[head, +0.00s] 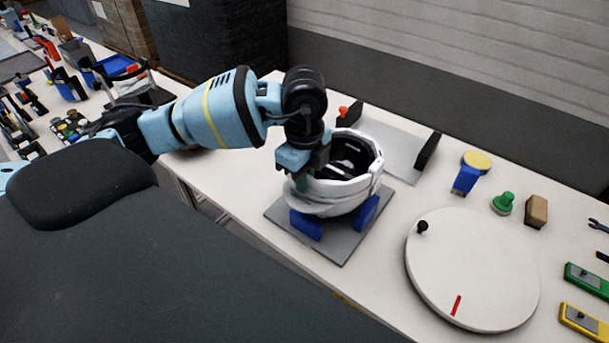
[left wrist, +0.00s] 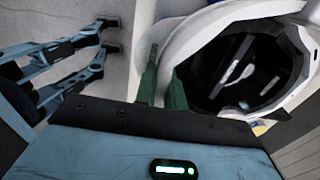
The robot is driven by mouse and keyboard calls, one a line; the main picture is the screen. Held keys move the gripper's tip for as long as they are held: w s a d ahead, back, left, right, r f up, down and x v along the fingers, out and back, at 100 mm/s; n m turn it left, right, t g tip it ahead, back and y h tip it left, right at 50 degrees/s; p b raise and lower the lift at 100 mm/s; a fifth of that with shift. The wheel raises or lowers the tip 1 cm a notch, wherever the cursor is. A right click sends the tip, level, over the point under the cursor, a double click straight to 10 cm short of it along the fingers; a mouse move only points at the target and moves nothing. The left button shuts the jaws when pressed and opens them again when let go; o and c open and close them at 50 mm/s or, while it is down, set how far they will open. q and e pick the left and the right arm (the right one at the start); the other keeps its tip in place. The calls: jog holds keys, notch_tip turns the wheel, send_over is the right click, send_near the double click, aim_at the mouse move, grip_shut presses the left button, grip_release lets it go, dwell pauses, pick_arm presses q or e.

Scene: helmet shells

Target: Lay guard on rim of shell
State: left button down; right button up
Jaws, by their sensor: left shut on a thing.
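The white helmet shell (head: 325,209) sits open side up on a stand with blue supports (head: 305,225); its dark inside (left wrist: 245,75) shows in the left wrist view. A white band, which I take as the guard (head: 345,187), runs along the rim on the near and right sides. My left gripper (head: 301,181) is at the left side of the rim, shut on the guard. In the left wrist view its green fingers (left wrist: 163,80) stand at the edge of the white parts. The gripped spot is mostly hidden, and I cannot tell whether the guard rests fully on the rim.
The stand has a grey base plate (head: 343,246). Behind it is a grey plate (head: 400,152) with black end pieces. A round white turntable (head: 470,270) is to the right. A blue-and-yellow item (head: 466,179), green knob (head: 503,203) and brown block (head: 536,211) lie beyond.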

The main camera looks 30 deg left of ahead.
pick_arm(q)
jog(key=shift+f, duration=0.4)
jog(key=c, duration=1.4)
grip_release()
notch_tip(320, 180, up, 8)
jog(key=shift+f, duration=0.1)
